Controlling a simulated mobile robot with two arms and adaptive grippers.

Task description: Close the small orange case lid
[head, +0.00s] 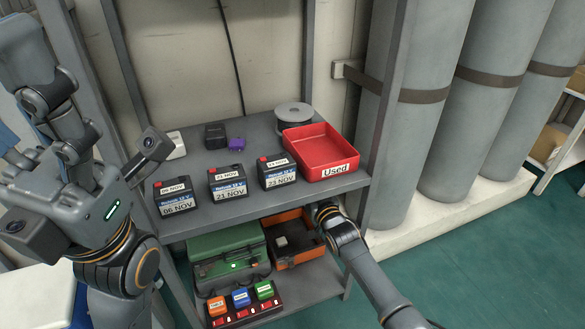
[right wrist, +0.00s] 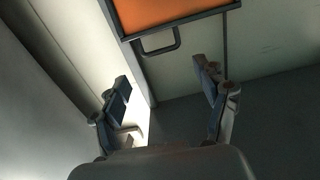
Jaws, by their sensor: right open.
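The small orange case (head: 283,262) stands open on the lower shelf, right of a green case. Its orange lid (head: 280,219) appears raised at the back, partly hidden by the upper shelf. A small light object lies inside. My right gripper (head: 326,212) is at the case's right side, under the upper shelf edge, its fingers hard to make out. In the right wrist view, my right gripper (right wrist: 168,100) is open and empty, below an orange panel (right wrist: 170,12) with a dark rim and handle, apart from it. My left arm fills the left; its fingertips are unclear.
The upper shelf (head: 225,222) overhangs the cases and holds dated batteries (head: 228,182), a red tray (head: 330,165) and a spool. A green case (head: 215,243) and a rack of coloured blocks (head: 245,310) adjoin the orange case. A shelf post (head: 385,110) and cylinders stand right.

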